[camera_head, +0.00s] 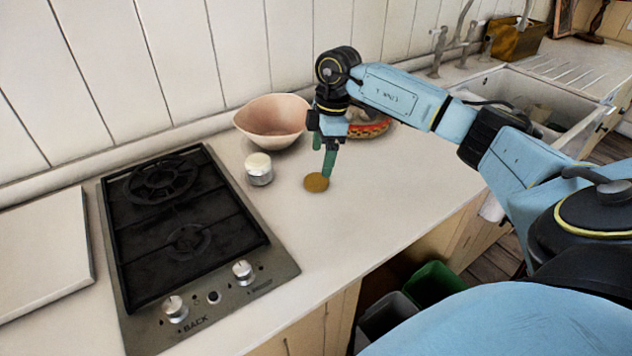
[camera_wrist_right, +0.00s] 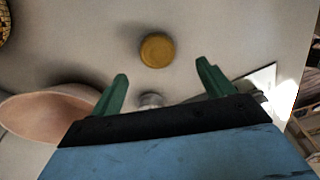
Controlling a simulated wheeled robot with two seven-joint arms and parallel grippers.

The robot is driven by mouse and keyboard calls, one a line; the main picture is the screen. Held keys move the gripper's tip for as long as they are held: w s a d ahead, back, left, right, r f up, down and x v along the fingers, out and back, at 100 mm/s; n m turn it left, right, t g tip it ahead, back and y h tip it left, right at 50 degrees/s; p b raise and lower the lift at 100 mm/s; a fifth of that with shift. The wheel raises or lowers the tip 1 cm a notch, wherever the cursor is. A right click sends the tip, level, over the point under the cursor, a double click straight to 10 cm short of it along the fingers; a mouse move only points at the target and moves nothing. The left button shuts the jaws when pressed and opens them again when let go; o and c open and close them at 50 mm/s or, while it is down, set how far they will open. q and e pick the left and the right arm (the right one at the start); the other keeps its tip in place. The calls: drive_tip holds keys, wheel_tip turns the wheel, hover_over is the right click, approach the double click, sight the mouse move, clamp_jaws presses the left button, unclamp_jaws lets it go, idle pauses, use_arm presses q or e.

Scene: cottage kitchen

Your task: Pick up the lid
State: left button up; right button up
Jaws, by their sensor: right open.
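A round, flat, golden-brown lid (camera_head: 316,182) lies on the pale counter. It also shows in the right wrist view (camera_wrist_right: 157,50), beyond the fingertips and roughly between their lines. My right gripper (camera_head: 323,160) points down above the counter close to the lid, its green fingers apart. In the right wrist view the open gripper (camera_wrist_right: 162,70) has nothing between its fingers. In the head view one fingertip overlaps the lid's far edge, and I cannot tell whether they touch. My left gripper is not in view.
A small pale-topped jar (camera_head: 259,168) stands left of the lid. A pinkish bowl (camera_head: 272,121) and a patterned bowl (camera_head: 368,126) stand behind, the latter partly hidden by my arm. A black gas hob (camera_head: 190,240) lies left. The counter right of the lid is clear.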

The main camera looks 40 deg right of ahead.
sight(316, 179)
drive_tip(key=f, duration=0.4)
drive_tip(key=w+f, duration=0.1)
drive_tip(key=f, duration=0.1)
drive_tip(key=shift+a+f, duration=0.25)
drive_tip(key=shift+a, duration=0.1)
drive_tip(key=c, duration=1)
